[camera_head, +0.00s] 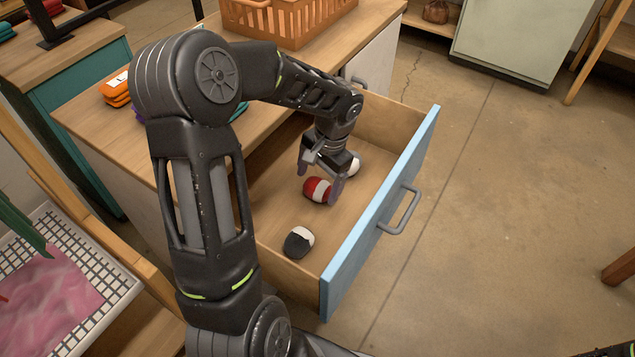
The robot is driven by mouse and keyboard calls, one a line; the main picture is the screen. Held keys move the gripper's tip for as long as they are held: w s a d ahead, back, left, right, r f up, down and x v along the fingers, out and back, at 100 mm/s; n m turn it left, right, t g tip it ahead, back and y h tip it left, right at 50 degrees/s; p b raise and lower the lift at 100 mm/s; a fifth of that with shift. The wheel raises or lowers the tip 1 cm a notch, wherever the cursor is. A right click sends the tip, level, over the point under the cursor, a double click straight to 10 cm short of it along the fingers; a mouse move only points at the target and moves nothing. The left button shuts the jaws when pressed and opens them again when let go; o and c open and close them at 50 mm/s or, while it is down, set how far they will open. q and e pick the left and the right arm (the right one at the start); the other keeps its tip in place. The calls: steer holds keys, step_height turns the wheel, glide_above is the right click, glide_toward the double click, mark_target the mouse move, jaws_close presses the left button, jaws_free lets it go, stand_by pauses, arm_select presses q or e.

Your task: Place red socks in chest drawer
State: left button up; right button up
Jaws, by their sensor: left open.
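The chest drawer (376,227) is pulled open, with a wooden inside and a light blue front. The red socks (316,189), a rolled red and white bundle, lie on the drawer floor near its middle. My left gripper (319,184) reaches down into the drawer with its fingers apart around the red socks; I cannot tell whether they touch them. A black and white sock bundle (298,242) lies nearer the front left of the drawer. A white bundle (354,166) is partly hidden behind the gripper. My right gripper is not in view.
An orange basket (290,22) stands on the wooden chest top. Folded orange cloths (117,88) lie on the top at left. A white wire rack (117,287) with pink cloth is at lower left. The concrete floor (500,200) to the right is clear.

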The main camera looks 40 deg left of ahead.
mark_target(326, 186)
arm_select(q)
step_height(326, 186, up, 11)
steer(key=d+p, duration=0.1)
steer(key=shift+w+d+f+p, duration=0.2)
steer(key=shift+w+d+p, duration=0.15)
steer(key=shift+w+p, duration=0.1)
steer(key=shift+c, duration=0.3)
stand_by(1.0)
